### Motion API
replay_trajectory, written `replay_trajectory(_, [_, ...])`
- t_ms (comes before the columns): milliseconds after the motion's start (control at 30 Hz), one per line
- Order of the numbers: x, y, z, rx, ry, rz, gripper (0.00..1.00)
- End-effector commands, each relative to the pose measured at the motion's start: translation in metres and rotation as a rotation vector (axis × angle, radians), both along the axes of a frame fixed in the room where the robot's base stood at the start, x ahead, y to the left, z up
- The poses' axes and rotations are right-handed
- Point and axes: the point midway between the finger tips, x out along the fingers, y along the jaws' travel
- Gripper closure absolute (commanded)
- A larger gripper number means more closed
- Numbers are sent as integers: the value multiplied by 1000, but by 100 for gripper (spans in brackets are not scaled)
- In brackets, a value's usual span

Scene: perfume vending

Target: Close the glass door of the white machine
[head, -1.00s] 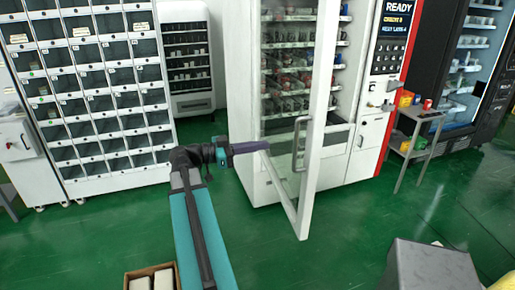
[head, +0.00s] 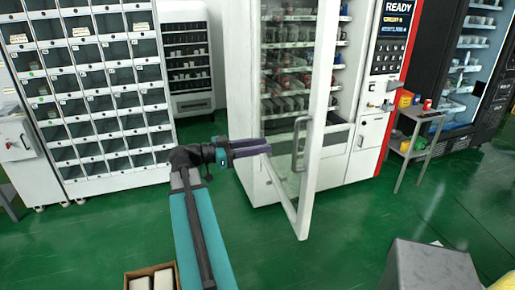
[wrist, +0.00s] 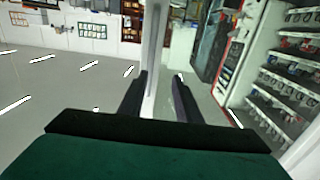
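The white machine (head: 243,95) stands at the centre of the head view. Its glass door stands open, swung out toward me, with a white frame (head: 324,75) and a grey handle (head: 299,145). Shelves of goods show through the glass. My gripper (head: 269,146) is level, to the left of the handle in the picture, with its two purple fingers apart. In the wrist view, a pale upright bar, apparently the door's frame (wrist: 155,45), lies in line between the open fingers (wrist: 161,75). Gaps show on both sides, and I cannot tell how deep it sits between them.
A locker cabinet (head: 95,95) stands at the left, with a smaller machine (head: 187,60) behind. A small side table (head: 421,115) with coloured items and a black machine (head: 463,90) stand at the right. A grey box (head: 432,266) is at the front right. Green floor is clear before the door.

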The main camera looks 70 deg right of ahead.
Motion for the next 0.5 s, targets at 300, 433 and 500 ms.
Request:
replay_trajectory(300, [2, 1, 0, 0, 0, 1, 69])
replay_trajectory(433, [7, 5, -1, -1, -1, 1, 69])
replay_trajectory(500, [12, 8, -1, -1, -1, 2, 69])
